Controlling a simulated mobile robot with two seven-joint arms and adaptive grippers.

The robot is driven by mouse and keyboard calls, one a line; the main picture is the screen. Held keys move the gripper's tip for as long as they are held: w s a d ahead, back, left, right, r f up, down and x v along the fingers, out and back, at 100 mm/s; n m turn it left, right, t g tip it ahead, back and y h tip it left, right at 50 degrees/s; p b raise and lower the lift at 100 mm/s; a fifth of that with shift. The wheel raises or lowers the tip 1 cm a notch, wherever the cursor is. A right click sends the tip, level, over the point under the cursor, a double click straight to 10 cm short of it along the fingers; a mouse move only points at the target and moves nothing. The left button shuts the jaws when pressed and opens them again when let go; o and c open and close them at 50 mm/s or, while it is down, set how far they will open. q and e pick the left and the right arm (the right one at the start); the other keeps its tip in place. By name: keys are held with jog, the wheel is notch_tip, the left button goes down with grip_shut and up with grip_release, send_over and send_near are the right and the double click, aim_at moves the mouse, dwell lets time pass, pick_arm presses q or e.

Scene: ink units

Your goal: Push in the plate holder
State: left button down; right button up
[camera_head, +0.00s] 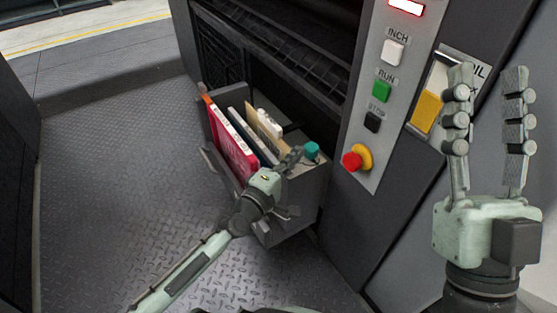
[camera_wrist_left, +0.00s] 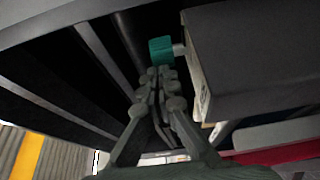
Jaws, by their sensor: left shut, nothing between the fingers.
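The plate holder (camera_head: 298,203) is a dark grey open-topped box sticking out of the machine's lower opening in the head view. It holds a red plate or book (camera_head: 232,143) and several thinner upright sheets. A teal knob (camera_head: 312,150) sits near its right corner. My left gripper (camera_head: 297,153) is shut and empty, over the holder's near side, just left of the knob. In the left wrist view its fingertips (camera_wrist_left: 164,76) are close below the teal knob (camera_wrist_left: 161,50); contact is unclear. My right gripper (camera_head: 488,75) is open and empty, raised before the machine's right side.
A control panel (camera_head: 369,97) with white, green and black buttons and a red knob stands right of the holder. A yellow-marked unit (camera_head: 427,110) is beside it. Metal tread-plate floor (camera_head: 110,190) is clear on the left.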

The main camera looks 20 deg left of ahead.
pick_arm(q)
jog(key=w+d, duration=0.9)
jog(key=w, duration=0.1)
jog(key=shift+w, duration=0.3)
